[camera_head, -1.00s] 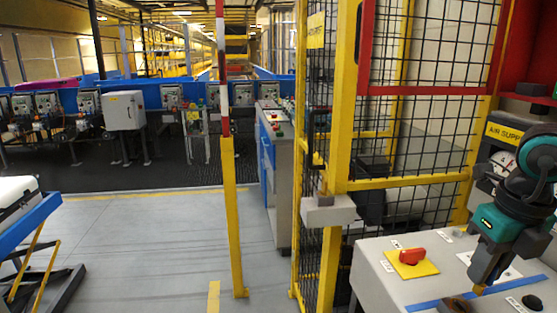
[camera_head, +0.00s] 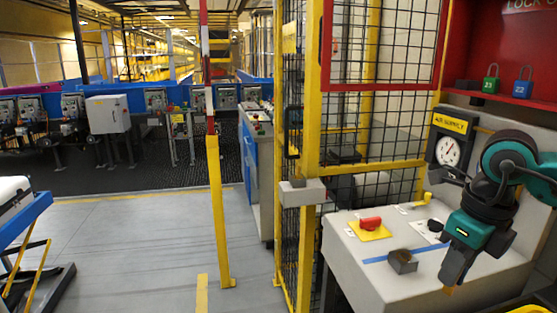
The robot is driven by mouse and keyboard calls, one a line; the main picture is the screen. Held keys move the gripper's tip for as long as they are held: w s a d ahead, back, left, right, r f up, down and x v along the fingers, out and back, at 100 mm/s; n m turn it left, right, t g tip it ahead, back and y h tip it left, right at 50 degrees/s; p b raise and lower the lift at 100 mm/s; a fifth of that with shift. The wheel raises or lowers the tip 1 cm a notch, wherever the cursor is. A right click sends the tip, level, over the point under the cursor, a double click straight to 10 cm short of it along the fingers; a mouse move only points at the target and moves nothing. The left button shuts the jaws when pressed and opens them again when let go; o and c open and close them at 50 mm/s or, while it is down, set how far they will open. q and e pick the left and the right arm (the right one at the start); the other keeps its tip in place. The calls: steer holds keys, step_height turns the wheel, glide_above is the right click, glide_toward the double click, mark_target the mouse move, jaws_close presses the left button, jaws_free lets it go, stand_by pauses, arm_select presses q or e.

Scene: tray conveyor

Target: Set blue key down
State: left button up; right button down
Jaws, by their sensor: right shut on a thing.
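My right gripper (camera_head: 450,285) hangs over the front right of the white console (camera_head: 345,255), fingers pointing down. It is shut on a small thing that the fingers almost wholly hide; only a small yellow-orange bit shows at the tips. I cannot make out any blue of the key there. Whether the tips touch the console top is not clear. A blue strip (camera_head: 376,260) lies across the console top, left of the gripper. My left gripper is not in view.
On the console are a red knob (camera_head: 370,224) on a yellow plate, a grey block (camera_head: 403,261) and a yellow piece (camera_head: 424,200). A gauge (camera_head: 447,151) stands behind. Green (camera_head: 491,80) and blue (camera_head: 523,82) padlocks sit on a red shelf. A yellow-framed fence (camera_head: 309,150) stands left.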

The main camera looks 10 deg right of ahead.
steer(key=a+f+n+g, duration=0.1)
steer(key=a+n, duration=0.3)
steer(key=n, duration=0.6)
steer(key=a+f+n, duration=0.4)
steer(key=a+n, duration=0.1)
steer(key=n, duration=0.6)
steer(key=w+a+f+n+g, duration=0.1)
steer(key=a+f+n, duration=0.2)
steer(key=n, duration=0.7)
steer(key=shift+a+f+n+g+h, duration=0.2)
steer(key=shift+a+n+g+h, duration=0.1)
steer(key=shift+a, duration=0.5)
